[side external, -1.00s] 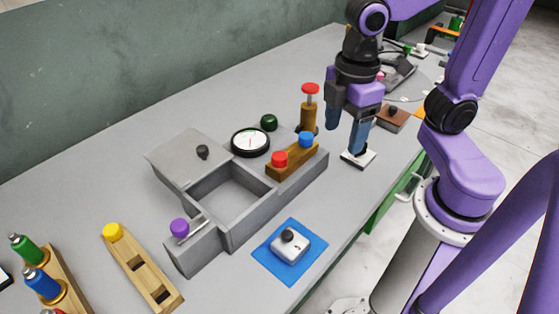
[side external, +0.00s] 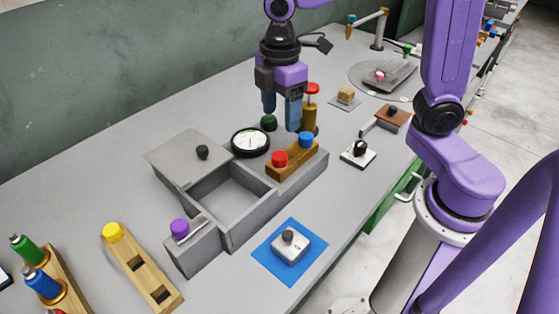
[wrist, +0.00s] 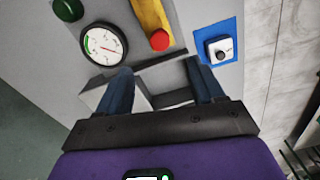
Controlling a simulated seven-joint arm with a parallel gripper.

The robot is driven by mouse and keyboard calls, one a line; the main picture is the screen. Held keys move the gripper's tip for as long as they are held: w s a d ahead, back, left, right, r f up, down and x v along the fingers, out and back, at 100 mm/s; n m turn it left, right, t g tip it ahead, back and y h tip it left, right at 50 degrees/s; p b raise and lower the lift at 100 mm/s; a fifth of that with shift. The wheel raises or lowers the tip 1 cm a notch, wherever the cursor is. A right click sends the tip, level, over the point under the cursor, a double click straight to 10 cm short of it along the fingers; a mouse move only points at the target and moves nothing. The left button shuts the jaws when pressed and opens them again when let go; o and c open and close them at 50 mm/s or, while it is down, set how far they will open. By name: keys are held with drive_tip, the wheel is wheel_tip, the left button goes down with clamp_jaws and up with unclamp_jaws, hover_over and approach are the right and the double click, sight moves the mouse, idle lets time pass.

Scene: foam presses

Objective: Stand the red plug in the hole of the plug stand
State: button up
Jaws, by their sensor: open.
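The red plug (side external: 279,159) appears to be the round red-topped piece seated on a brown wooden block (side external: 291,170), beside a blue one (side external: 306,139). The wrist view also shows the red plug (wrist: 160,40). A long wooden stand (side external: 155,285) with dark square holes and a yellow plug (side external: 112,232) at its far end lies at the lower left; it looks like the plug stand. My gripper (side external: 281,115) is open and empty, above and behind the wooden block. Its fingers also show apart in the wrist view (wrist: 164,85).
A grey press box (side external: 240,225) with an open chamber, a dial gauge (side external: 250,142) and a red-topped brass post (side external: 311,105) surround the block. A white knob box (side external: 290,249) sits on a blue mat (side external: 262,258).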

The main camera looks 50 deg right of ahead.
sight(279, 156)
wheel_tip(279, 156, down, 12)
drive_tip(key=shift+a+r, duration=0.15)
idle(0.5)
drive_tip(key=c, duration=1.1)
drive_tip(key=shift+c, duration=0.2)
drive_tip(key=shift+r, duration=0.15)
